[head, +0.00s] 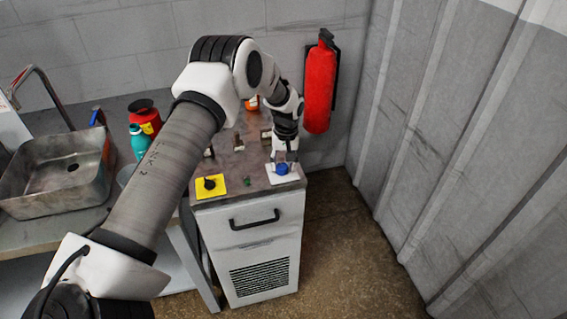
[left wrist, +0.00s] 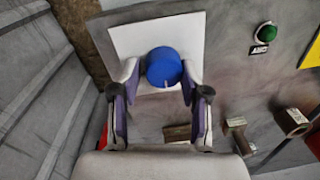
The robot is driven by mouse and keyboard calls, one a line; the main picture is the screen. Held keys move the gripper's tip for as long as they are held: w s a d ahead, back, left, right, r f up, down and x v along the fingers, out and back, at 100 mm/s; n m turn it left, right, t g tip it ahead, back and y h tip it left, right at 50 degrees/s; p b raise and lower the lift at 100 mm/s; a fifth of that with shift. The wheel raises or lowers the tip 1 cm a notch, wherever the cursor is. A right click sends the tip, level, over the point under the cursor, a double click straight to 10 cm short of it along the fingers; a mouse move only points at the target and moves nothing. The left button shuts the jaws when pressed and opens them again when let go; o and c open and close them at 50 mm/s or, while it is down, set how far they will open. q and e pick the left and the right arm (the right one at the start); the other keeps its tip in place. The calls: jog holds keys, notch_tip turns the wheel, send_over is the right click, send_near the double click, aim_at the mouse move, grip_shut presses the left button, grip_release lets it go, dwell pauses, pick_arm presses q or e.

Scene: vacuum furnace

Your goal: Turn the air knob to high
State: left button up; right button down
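A round blue knob (head: 282,169) with a pale pointer mark sits on a white square plate (head: 292,177) at the front right of the cabinet top. It also shows in the left wrist view (left wrist: 163,66). My left gripper (head: 284,158) is pointed down at this knob. In the left wrist view its two fingers (left wrist: 158,78) stand apart, one on each side of the knob, with a gap visible at the left finger. Whether the right finger touches the knob I cannot tell. No lettering shows on the white plate. My right gripper is not in view.
A green button (left wrist: 267,33) with a small dark label, a black knob on a yellow plate (head: 218,192) and several small metal blocks share the cabinet top (head: 240,168). A red extinguisher (head: 320,85) hangs on the wall behind. A metal sink (head: 40,205) stands left.

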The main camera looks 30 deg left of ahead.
pick_arm(q)
jog(key=shift+s+r, duration=0.25)
jog(key=shift+s, duration=0.1)
jog(key=c, duration=0.5)
jog(key=shift+o, duration=0.2)
jog(key=shift+w, duration=0.1)
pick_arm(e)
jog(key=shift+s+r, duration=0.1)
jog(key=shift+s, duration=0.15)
pick_arm(q)
jog(key=shift+m, duration=0.4)
jog(key=m+b, duration=0.1)
jog(key=m, duration=0.4)
jog(key=shift+f+m, duration=0.1)
jog(key=shift+m, duration=0.2)
jog(key=m, duration=0.3)
jog(key=shift+m+t+b, duration=0.3)
jog(key=shift+b, duration=0.05)
jog(key=shift+m, duration=1.9)
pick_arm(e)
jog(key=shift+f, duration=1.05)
pick_arm(q)
jog(key=o, duration=1.1)
